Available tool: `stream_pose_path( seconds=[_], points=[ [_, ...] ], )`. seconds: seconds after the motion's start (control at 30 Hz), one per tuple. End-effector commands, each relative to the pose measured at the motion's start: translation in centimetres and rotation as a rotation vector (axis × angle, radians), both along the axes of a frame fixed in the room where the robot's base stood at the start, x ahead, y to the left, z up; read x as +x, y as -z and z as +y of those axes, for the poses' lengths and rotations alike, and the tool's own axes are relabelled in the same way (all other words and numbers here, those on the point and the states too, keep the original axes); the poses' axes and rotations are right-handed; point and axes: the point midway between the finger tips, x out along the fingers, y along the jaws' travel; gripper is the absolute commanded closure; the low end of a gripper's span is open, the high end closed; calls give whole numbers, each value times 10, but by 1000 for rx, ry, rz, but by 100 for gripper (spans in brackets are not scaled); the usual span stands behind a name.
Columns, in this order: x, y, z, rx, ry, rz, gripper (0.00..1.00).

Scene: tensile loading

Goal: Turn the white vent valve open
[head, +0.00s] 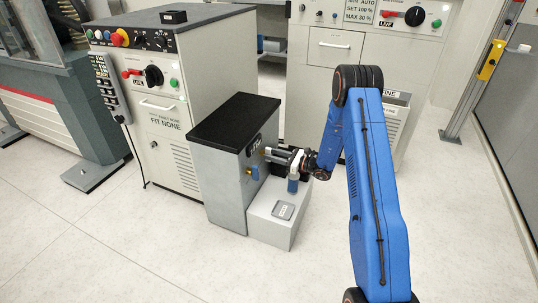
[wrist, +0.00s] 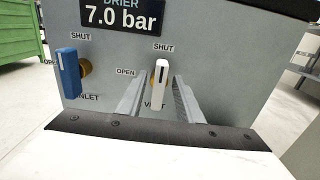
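The white vent valve handle (wrist: 161,88) stands upright on the grey drier panel in the wrist view. A dark mark is at its upper end, below the SHUT label; the OPEN label is to its left. The VENT label below is partly hidden by the handle. My gripper (wrist: 158,82) is open, with one finger on each side of the handle. I see gaps beside the handle but cannot tell whether either finger touches it. In the head view my gripper (head: 271,155) is at the front of the drier cabinet (head: 221,180), and the white handle cannot be made out.
A blue inlet valve handle (wrist: 70,74) stands upright left of the white one. A display (wrist: 122,16) above reads 7.0 bar. A pale low block (head: 265,224) stands before the cabinet under my gripper. A large control cabinet (head: 168,140) stands behind left. Floor in front is clear.

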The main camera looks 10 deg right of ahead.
Motion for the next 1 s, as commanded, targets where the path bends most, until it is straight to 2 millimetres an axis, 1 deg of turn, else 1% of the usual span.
stream_pose_path(
  seconds=[0.03,0.17,0.47,0.5,0.57,0.6,0.63,1.0],
  points=[
    [3,0,5,0,-2,0,67],
    [7,0,11,1,-2,-1,67],
    [9,0,12,1,-1,-1,67],
    [9,0,12,1,-1,-1,70],
    [9,0,12,1,-1,-1,84],
    [9,0,12,1,-1,-1,94],
    [9,0,12,1,-1,-1,100],
    [8,0,12,-18,-1,-25,100]
  ],
)
